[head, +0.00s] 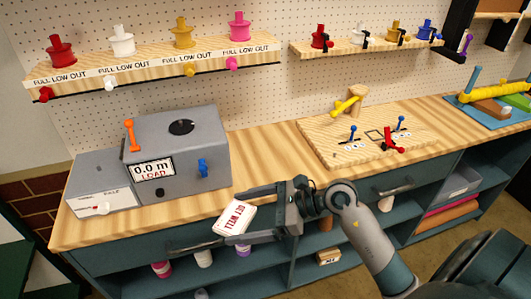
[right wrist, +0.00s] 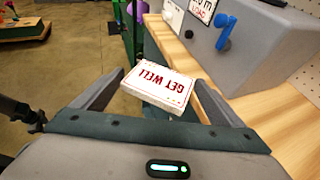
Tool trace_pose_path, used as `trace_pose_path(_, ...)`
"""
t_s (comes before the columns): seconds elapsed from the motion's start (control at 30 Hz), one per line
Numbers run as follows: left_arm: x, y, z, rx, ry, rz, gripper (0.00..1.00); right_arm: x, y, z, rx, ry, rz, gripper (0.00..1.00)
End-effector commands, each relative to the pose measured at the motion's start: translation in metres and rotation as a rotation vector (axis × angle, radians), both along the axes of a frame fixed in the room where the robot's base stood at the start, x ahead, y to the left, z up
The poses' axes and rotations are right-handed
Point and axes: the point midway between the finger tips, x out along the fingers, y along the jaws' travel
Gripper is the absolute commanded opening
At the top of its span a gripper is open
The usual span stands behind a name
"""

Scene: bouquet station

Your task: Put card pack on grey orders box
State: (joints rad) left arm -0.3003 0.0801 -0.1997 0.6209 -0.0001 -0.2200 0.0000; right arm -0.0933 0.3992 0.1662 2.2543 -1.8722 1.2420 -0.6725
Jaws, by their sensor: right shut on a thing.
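The card pack (head: 234,218) is a small white block with red "GET WELL" lettering. My right gripper (head: 230,216) is shut on it and holds it in front of the bench's front edge, just right of the grey machine. The pack also shows between the fingers in the right wrist view (right wrist: 158,88), lying tilted. A grey open bin (head: 458,184) sits on the right shelf under the bench; I see no orders label on it. A low grey box (head: 103,182) stands on the bench's left end; its front label is too small to read surely. My left gripper is not in view.
The grey machine (head: 205,150) with a "0.0 m LOAD" display and orange and blue levers stands on the bench. A wooden board (head: 330,150) with small levers lies farther right. Spool shelves (head: 150,62) hang above. The wooden top between machine and board is clear.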

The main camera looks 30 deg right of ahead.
Motion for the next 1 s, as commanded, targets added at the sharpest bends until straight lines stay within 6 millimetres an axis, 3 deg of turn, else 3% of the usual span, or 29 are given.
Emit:
trace_pose_path(0.23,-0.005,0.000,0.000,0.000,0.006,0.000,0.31,0.000,0.000,0.000,0.000,0.000,0.000,0.68)
trace_pose_path(0.4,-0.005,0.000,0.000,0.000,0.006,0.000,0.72,0.003,-0.005,-0.001,-0.001,0.000,-0.014,0.68)
trace_pose_path(0.43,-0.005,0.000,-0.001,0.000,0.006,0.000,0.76,0.004,-0.008,-0.001,-0.001,0.000,-0.022,0.68)
trace_pose_path(0.57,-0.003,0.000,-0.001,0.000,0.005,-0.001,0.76,0.016,-0.029,-0.003,-0.002,0.002,-0.087,0.68)
trace_pose_path(0.77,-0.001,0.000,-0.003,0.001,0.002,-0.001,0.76,0.047,-0.097,-0.001,-0.003,-0.002,-0.280,0.67)
trace_pose_path(0.8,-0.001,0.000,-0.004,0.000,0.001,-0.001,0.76,0.054,-0.115,0.000,-0.003,-0.002,-0.328,0.58)
trace_pose_path(1.0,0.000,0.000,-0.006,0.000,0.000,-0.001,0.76,0.084,-0.206,0.020,-0.004,-0.008,-0.569,0.58)
